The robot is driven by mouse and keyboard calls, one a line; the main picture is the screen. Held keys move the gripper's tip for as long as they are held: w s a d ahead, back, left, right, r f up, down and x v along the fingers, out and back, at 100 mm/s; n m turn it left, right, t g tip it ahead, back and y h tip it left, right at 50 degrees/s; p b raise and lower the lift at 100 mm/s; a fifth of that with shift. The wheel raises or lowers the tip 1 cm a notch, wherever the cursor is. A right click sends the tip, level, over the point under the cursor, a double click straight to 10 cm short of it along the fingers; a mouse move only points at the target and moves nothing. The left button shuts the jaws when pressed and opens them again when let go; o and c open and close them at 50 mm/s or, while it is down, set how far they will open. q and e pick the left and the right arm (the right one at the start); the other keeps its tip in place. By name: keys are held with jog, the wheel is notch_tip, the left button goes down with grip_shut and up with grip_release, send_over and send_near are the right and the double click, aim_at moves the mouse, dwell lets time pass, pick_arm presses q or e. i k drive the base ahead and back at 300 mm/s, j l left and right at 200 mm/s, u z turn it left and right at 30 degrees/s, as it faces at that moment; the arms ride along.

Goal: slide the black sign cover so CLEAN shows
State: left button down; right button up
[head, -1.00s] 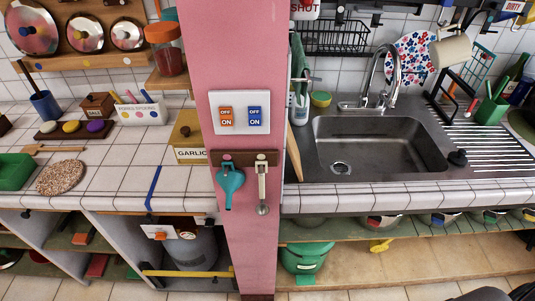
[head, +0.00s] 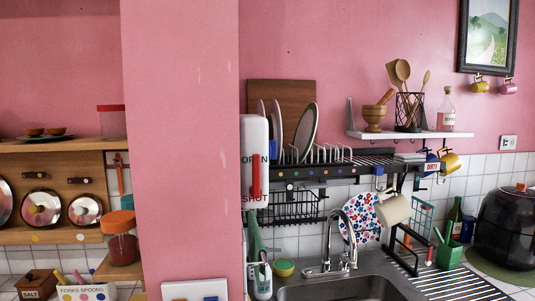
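A small white sign reading DIRTY (head: 432,167) hangs at the right end of the black dish rack (head: 345,165), above the sink. The word CLEAN is not visible. Dark parts lie right around the sign, but it is too small here to tell which is the black cover. Neither of my grippers is in this view.
A hanging blue mug and a yellow mug (head: 451,162) flank the sign. Below are a cream mug (head: 394,209), a flowered plate (head: 361,217), the faucet (head: 345,245) and sink. A black cooker (head: 508,228) stands right. A pink pillar (head: 182,150) is left.

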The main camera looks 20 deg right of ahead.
aim_at(420, 168)
jog(key=z, duration=1.65)
jog(key=i+l+u, duration=0.2)
jog(key=i+l, duration=0.05)
jog(key=l, duration=0.05)
